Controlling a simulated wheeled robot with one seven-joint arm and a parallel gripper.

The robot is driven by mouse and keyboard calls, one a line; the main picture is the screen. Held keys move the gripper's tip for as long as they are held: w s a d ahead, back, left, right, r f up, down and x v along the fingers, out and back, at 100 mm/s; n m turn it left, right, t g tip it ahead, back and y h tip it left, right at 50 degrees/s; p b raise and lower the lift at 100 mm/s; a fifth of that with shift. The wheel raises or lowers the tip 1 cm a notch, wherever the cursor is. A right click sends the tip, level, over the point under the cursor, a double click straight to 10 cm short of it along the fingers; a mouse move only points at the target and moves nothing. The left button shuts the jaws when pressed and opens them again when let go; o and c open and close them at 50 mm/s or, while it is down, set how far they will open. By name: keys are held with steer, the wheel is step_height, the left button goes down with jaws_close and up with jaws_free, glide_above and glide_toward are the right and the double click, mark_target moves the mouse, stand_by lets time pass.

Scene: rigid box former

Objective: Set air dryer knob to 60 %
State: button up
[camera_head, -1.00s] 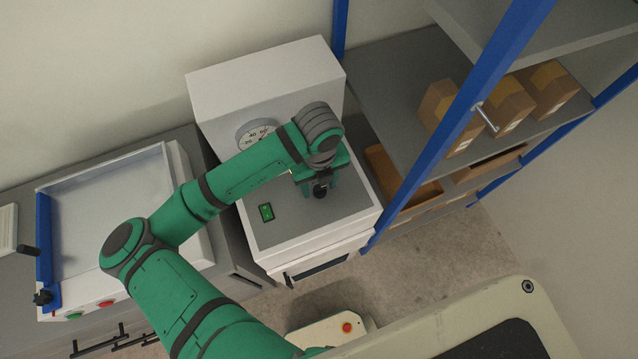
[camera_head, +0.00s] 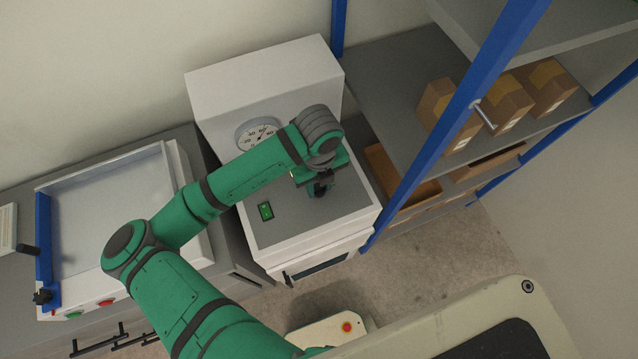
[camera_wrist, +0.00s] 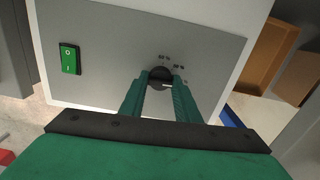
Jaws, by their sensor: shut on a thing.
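The air dryer (camera_head: 300,222) is a white cabinet with a grey sloped panel, partly covered by my arm in the head view. My gripper (camera_wrist: 160,83) is shut on the knob, one green finger on each side. In the head view my gripper (camera_head: 320,188) hides most of the knob. The round dial gauge (camera_head: 260,134) on the upright back is partly hidden by my arm; its exact reading is unclear.
A green switch (camera_head: 265,211) is left of the knob. A blue-framed shelf (camera_head: 430,150) with cardboard boxes (camera_head: 505,103) stands close on the right. A white tray-like machine (camera_head: 110,210) with a blue edge stands on the left.

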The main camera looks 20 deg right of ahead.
mark_target(318, 187)
steer(key=n, duration=0.9)
steer(key=shift+w, duration=0.1)
steer(key=n, duration=0.4)
steer(key=shift+n, duration=0.4)
steer(key=shift+r+n, duration=0.1)
steer(key=shift+n, duration=1.8)
steer(key=o, duration=1)
steer(key=shift+o, duration=0.2)
step_height(318, 187, up, 11)
steer(key=shift+a+f, duration=0.1)
steer(key=shift+f, duration=0.1)
